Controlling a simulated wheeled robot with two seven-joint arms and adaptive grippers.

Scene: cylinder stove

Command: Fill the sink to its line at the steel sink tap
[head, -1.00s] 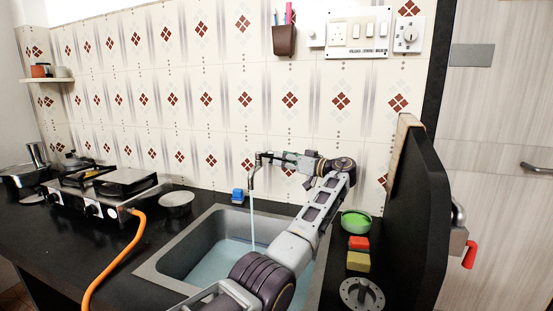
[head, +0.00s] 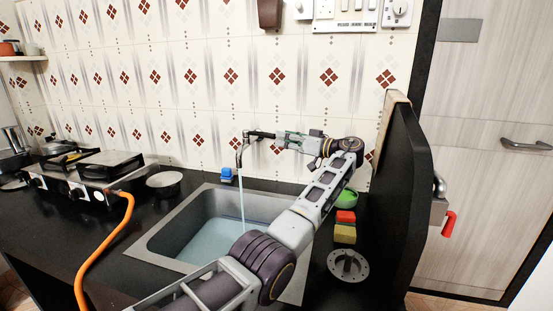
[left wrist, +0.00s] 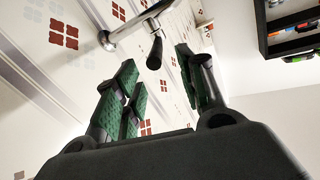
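The steel sink (head: 160,243) is set in the black counter and holds pale blue water (head: 215,240). The tap (head: 240,150) stands against the tiled wall, and a thin stream of water (head: 242,200) runs from it into the sink. I cannot make out a fill line; my arm covers the sink's right part. My left gripper (head: 277,138) is at the tap, by the wall. In the left wrist view its green-padded fingers are apart, with the tap's black-tipped steel lever (left wrist: 155,52) just beyond and between them. My right gripper is not in view.
A stove (head: 95,175) with an orange hose (head: 105,235) and a bowl (head: 164,184) stand left. A blue block (head: 227,174) sits behind the sink.

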